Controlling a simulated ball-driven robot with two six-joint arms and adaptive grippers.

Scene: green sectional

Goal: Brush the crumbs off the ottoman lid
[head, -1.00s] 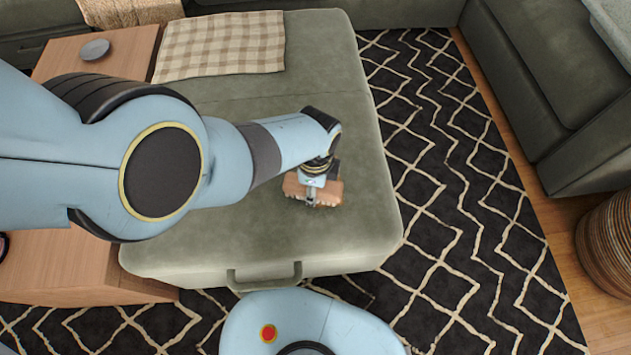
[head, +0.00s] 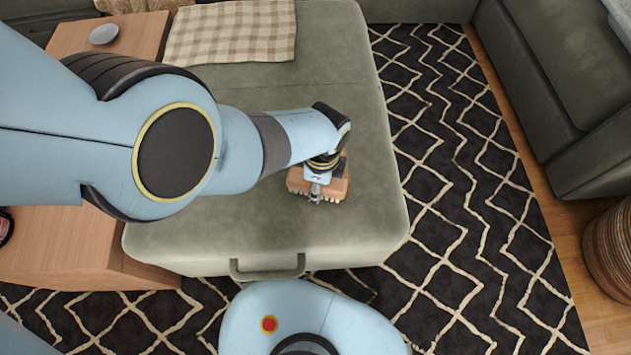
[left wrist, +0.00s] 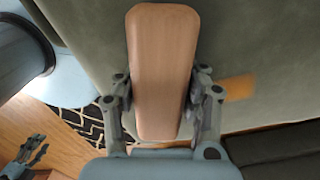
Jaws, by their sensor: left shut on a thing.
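The green ottoman lid (head: 250,218) fills the middle of the head view, with a strap handle (head: 268,268) on its near side. My left gripper (head: 315,190) is shut on a wooden brush (head: 333,189) with pale bristles, held low over the right front part of the lid. I cannot tell whether the bristles touch it. In the left wrist view the brush's smooth back (left wrist: 163,75) lies between both fingers. I can make out no crumbs; the arm hides part of the lid. My right gripper (left wrist: 40,148) shows empty and open at the left wrist view's lower left.
A checked cloth (head: 232,32) lies on the lid's far left. A wooden table (head: 60,235) with a grey dish (head: 104,34) stands left. A patterned rug (head: 450,200) is on the right, then a sofa (head: 570,90) and a woven basket (head: 610,250). An orange-brown patch (left wrist: 238,88) is unclear.

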